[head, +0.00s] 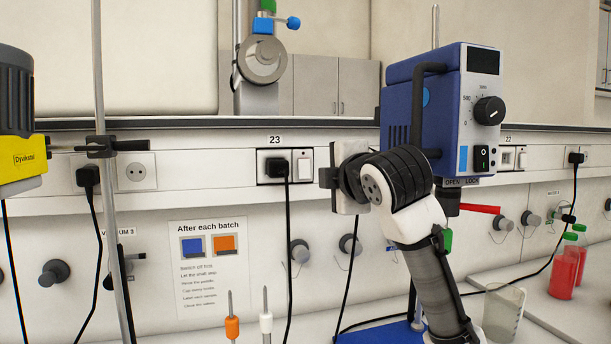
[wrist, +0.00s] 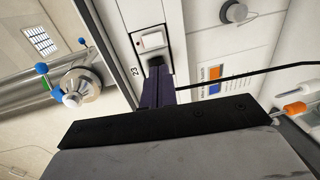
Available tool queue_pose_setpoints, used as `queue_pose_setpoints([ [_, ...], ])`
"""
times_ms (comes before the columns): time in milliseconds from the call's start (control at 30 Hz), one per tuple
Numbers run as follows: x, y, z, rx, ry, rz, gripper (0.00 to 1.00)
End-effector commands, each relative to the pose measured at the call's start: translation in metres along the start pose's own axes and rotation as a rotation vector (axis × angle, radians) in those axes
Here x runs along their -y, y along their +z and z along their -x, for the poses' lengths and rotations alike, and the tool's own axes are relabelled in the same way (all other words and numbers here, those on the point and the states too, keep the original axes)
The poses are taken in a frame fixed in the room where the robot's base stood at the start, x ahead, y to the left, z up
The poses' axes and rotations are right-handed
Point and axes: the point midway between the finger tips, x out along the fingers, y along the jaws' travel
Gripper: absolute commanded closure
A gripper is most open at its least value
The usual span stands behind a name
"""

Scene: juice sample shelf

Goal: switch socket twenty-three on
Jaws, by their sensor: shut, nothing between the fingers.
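Socket twenty-three (head: 262,168) is on the wall rail under a "23" label, and the label also shows in the wrist view (wrist: 134,71). A black plug (head: 278,167) with a hanging cable sits in its left part. Its white rocker switch (head: 305,163) is on the right, and it shows in the wrist view (wrist: 151,40). I cannot tell which way the rocker is tipped. My gripper (head: 326,178) is just right of the socket, shut and empty. In the wrist view, its dark fingers (wrist: 157,88) point toward the socket and partly hide the plug; the switch is uncovered.
A blue stirrer motor (head: 440,110) with its own dial and switch stands right of my gripper. A metal rod (head: 110,200) and another socket (head: 136,171) are left. A printed notice (head: 208,265), valve knobs, a beaker (head: 503,310) and red bottles (head: 565,270) are lower down.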

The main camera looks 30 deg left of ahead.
Motion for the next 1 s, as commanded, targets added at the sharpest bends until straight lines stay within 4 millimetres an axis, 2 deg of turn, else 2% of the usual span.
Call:
queue_pose_setpoints([
  [300, 0.000, 0.000, -0.001, 0.000, 0.000, -0.001, 1.00],
  [467, -0.002, 0.000, -0.013, 0.000, -0.002, -0.001, 1.00],
  [1000, -0.003, 0.000, -0.118, 0.000, -0.002, -0.002, 1.00],
])
